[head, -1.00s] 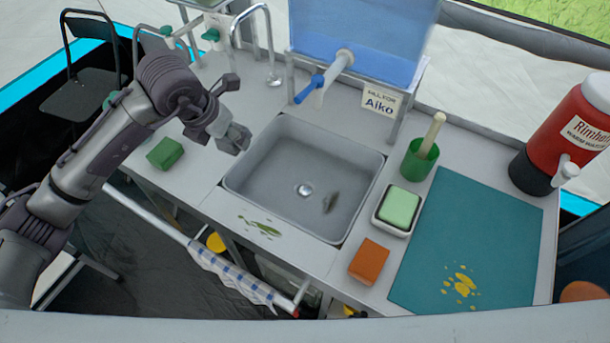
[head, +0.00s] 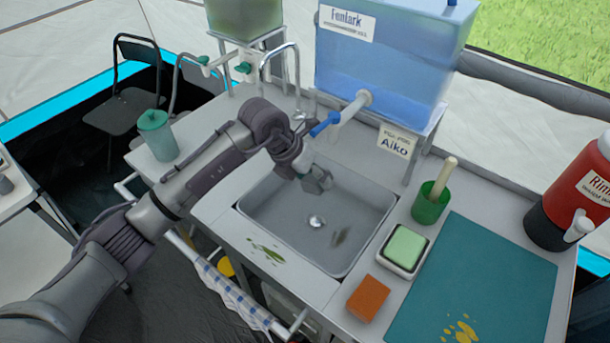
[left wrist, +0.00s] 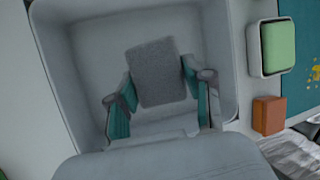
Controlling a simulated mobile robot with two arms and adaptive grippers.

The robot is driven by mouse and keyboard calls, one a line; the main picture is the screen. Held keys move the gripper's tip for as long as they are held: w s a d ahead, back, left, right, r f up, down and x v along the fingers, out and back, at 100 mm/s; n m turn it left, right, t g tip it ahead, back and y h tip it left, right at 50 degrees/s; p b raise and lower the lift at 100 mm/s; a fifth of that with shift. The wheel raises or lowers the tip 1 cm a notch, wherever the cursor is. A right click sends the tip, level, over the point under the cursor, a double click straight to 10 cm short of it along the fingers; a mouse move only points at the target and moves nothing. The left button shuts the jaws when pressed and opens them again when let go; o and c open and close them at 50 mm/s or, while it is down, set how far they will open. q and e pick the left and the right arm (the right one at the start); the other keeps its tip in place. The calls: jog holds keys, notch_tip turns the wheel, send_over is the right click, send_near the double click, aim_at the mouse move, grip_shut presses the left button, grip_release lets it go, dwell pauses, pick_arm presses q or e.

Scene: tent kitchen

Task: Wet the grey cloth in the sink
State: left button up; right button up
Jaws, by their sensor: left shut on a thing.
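My left gripper (head: 314,180) is over the sink (head: 270,221), near its back left part. In the left wrist view the two teal-padded fingers (left wrist: 160,88) are shut on the grey cloth (left wrist: 152,62), a small flat rectangle. The sink basin (left wrist: 88,50) lies behind and below it. The drain (head: 316,221) and a dark smudge (head: 340,237) show on the sink floor. A curved metal faucet (head: 297,72) stands behind the sink. A blue-handled tap (head: 340,117) from the blue water tank (head: 390,70) points toward the sink. My right gripper is not in view.
Right of the sink are a green sponge in a dish (head: 405,247), an orange sponge (head: 368,298), a green cup (head: 430,205) and a teal mat (head: 500,270). A lidded pitcher (head: 158,135) stands at left. Green scraps (head: 265,251) lie on the front counter.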

pick_arm(q)
jog(key=shift+f+b, duration=0.4)
jog(key=shift+f, duration=0.45)
notch_tip(320, 180, down, 9)
jog(key=b, duration=0.6)
jog(key=shift+r, duration=0.2)
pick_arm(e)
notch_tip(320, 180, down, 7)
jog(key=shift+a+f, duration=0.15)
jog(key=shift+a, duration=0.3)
pick_arm(q)
jog(key=shift+r, duration=0.1)
jog(key=shift+r+p, duration=2.6)
jog(key=shift+r, duration=1.25)
jog(key=shift+r+p, duration=0.35)
jog(key=shift+r, duration=0.2)
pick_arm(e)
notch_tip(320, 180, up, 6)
